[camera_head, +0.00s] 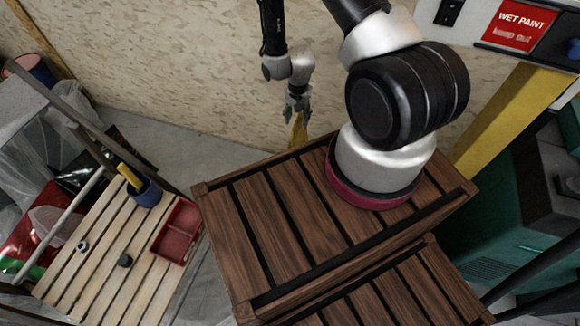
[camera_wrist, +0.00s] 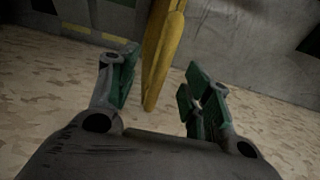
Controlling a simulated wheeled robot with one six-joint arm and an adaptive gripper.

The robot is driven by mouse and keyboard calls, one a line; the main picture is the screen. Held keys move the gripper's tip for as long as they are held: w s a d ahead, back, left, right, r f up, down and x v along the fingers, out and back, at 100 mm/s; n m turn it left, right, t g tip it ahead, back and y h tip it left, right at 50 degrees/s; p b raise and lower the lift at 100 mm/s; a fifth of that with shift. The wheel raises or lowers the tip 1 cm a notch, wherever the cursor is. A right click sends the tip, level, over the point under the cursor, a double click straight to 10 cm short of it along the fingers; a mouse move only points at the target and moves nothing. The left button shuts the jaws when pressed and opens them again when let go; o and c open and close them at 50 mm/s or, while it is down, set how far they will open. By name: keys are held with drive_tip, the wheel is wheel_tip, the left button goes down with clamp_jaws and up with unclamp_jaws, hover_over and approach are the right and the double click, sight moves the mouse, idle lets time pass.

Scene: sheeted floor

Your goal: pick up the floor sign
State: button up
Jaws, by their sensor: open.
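The yellow floor sign (camera_head: 298,131) shows only as a small piece beyond the far edge of the wooden crate top, just below my gripper (camera_head: 298,103). The crate hides the rest of it. In the wrist view the yellow sign (camera_wrist: 164,45) appears edge-on as a narrow strip, coming down from the top of the picture. Its end lies in the gap between the two fingers of my gripper (camera_wrist: 158,78). The fingers are spread apart, with the sign a little nearer the left one. I see no finger closed on it.
A brown slatted wooden crate (camera_head: 235,232) fills the middle. A cart with a pale slatted top (camera_head: 95,275) stands at left, carrying a red tray (camera_head: 177,232) and a blue cup (camera_head: 148,193). A chipboard wall (camera_head: 190,60) stands behind. Sheeted floor (camera_head: 170,150) is free between cart and wall.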

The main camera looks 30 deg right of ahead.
sight(297, 131)
wheel_tip(297, 131, down, 8)
drive_tip(key=shift+s+r, duration=0.1)
clamp_jaws()
idle(0.5)
